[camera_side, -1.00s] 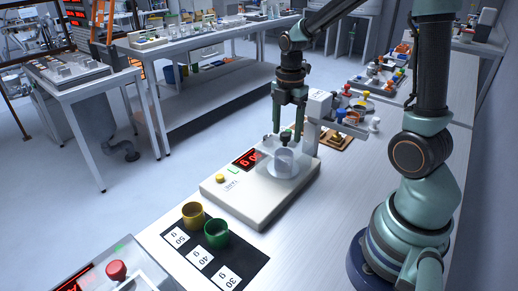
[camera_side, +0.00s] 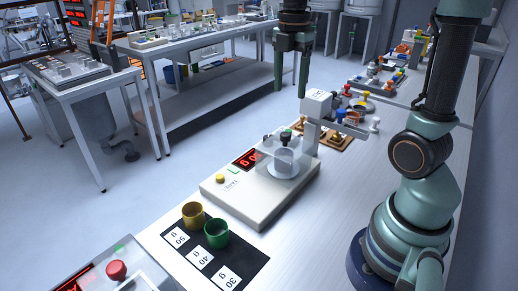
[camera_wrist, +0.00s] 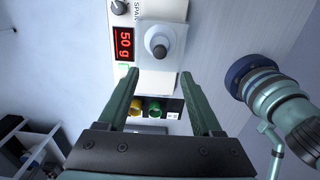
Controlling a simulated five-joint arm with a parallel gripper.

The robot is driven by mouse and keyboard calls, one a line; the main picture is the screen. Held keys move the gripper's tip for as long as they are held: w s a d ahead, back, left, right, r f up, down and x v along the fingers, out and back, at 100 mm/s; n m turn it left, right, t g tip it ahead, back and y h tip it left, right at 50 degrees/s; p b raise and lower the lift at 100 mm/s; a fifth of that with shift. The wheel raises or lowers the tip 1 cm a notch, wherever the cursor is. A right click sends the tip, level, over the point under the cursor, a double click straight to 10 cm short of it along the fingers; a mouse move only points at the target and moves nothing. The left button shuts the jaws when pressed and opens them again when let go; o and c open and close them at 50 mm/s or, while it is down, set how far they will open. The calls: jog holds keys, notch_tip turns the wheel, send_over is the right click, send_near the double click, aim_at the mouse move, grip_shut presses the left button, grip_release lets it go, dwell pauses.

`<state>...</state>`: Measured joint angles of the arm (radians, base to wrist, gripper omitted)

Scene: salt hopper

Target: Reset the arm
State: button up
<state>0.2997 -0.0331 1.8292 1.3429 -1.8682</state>
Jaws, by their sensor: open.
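A clear cup (camera_side: 284,162) stands on the scale's round pan under a dark knob (camera_side: 285,136). The knob also shows in the wrist view (camera_wrist: 158,45), just beyond the fingertips. The scale's red display (camera_wrist: 125,43) reads 50 g in the wrist view.
A yellow cup (camera_side: 193,215) and a green cup (camera_side: 217,234) stand on a dark mat (camera_side: 240,257) labelled 50 g, 40 g and 30 g. A white box on a post (camera_side: 317,105) rises behind the scale. A red button (camera_side: 116,270) is at the front left.

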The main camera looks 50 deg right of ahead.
jog(key=s+a+m+t, duration=0.2)
jog(key=a+m, duration=0.3)
jog(key=m, duration=0.4)
jog(key=s+a+f+m+t, duration=0.1)
jog(key=s+a+m+t, duration=0.2)
jog(key=m, duration=0.6)
jog(key=shift+s+a+f+t, duration=0.25)
jog(key=shift+a+t, duration=0.05)
jog(key=shift+a, duration=0.95)
